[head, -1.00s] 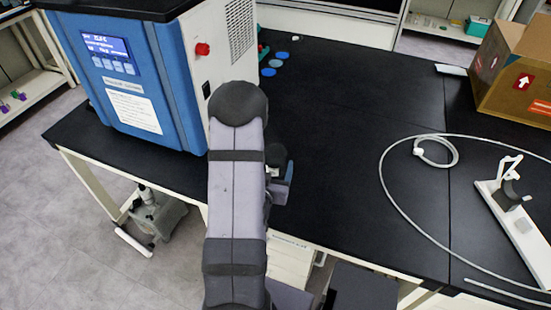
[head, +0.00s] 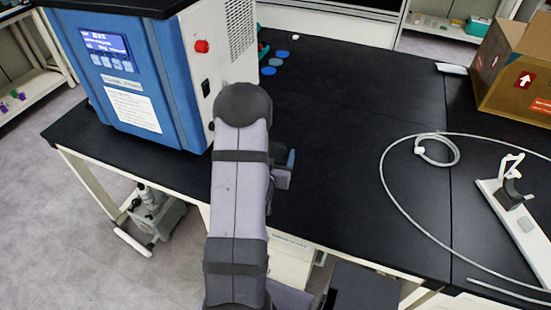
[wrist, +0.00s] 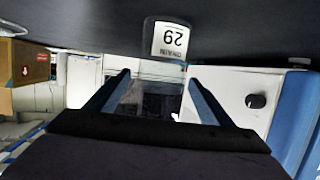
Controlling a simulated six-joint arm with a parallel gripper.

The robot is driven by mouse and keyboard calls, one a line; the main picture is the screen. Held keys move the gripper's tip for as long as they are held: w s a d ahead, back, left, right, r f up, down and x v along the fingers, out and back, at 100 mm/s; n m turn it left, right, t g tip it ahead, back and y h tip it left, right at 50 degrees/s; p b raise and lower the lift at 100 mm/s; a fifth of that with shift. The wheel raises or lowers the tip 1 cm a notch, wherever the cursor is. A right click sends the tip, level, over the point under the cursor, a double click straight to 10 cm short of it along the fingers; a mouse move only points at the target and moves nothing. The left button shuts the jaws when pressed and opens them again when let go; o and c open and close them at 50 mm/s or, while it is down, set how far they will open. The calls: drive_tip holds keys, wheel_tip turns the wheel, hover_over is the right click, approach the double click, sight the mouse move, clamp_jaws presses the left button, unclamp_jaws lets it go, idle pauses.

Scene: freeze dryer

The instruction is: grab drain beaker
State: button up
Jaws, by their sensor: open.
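The drain beaker (wrist: 168,41) is a clear vessel with a white label reading "29" upside down in the wrist view, which shows the scene inverted. It stands on the black benchtop. My gripper (wrist: 160,78) is open, its two fingers pointing toward the beaker. The beaker lies nearly centred ahead of the fingertips, slightly right of the middle. A see-through, glassy area shows between the fingers; I cannot tell whether it is the beaker's upper part. In the head view my arm hides the beaker, and the fingers are not clearly visible.
The blue and white freeze dryer (head: 128,75) stands left of my arm; its side with a black knob (wrist: 256,101) is close on the right in the wrist view. A cardboard box (head: 515,75), white tubing (head: 395,197) and a white stand (head: 515,222) lie right. The bench middle is clear.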

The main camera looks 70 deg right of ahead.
drive_tip(key=shift+x, duration=0.85)
drive_tip(key=c, duration=1.2)
drive_tip(key=shift+o, duration=0.2)
drive_tip(key=shift+r, duration=0.1)
wheel_tip(320, 180, up, 10)
